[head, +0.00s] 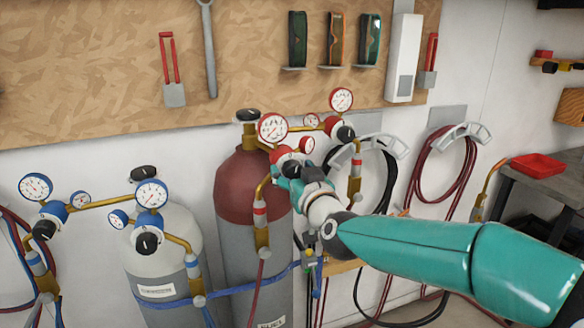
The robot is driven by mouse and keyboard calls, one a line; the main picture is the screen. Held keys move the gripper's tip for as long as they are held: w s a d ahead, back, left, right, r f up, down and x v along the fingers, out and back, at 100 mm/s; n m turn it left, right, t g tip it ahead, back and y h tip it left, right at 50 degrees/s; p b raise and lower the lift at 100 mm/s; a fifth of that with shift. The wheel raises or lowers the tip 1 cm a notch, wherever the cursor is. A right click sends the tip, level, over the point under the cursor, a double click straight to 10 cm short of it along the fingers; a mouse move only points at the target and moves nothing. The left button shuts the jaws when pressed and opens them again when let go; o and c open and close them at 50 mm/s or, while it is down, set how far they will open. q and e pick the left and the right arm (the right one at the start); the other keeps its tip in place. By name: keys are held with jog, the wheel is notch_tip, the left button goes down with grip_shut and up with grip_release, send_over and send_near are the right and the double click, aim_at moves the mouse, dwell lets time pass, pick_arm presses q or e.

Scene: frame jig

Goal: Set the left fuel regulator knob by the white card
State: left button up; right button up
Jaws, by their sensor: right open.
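The left fuel regulator (284,153) is red, with white-faced gauges, on top of the dark red cylinder (240,185). Its black knob (291,168) shows only in part. My right gripper (289,178) is open right at this knob, with its teal fingers close around or beside it; I cannot tell if they touch. A second red regulator (333,126) with a black knob (345,133) sits to the right. I cannot clearly make out a white card. My left gripper is not in view.
A grey cylinder (160,240) with blue-ringed regulators stands at the left, with a blue strap (235,288) across the cylinders. Hoses (440,170) hang on the wall at right. A red tray (538,165) sits on a bench. Tools hang on the wooden board (110,60).

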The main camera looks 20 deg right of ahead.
jog(key=shift+w, duration=0.2)
jog(key=c, duration=1.2)
jog(key=shift+o, duration=0.2)
